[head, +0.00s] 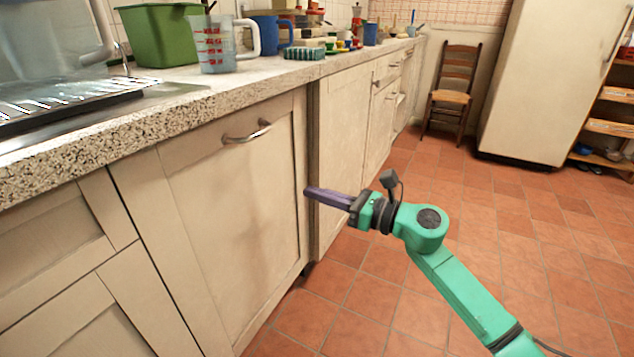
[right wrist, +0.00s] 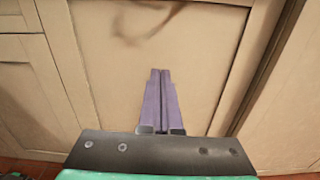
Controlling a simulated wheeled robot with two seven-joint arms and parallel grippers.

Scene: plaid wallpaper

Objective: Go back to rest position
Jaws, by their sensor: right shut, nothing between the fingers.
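My right gripper (head: 308,192) reaches in from the lower right in the head view, on a green arm. Its purple fingers point left, toward the edge of a cream cabinet door (head: 225,205) with a metal handle (head: 247,133). In the right wrist view the gripper (right wrist: 160,72) is shut and empty, with its fingers side by side in front of the door panel. The door's handle is above and beyond the fingertips there. I cannot tell whether the fingertips touch the door. My left gripper is not in the head view.
The speckled counter (head: 130,130) runs along the left and holds a measuring cup (head: 215,48), a green bin (head: 163,35) and a blue mug (head: 265,35). A wooden chair (head: 450,97) and a fridge (head: 545,80) stand at the back. The tiled floor (head: 500,220) is clear.

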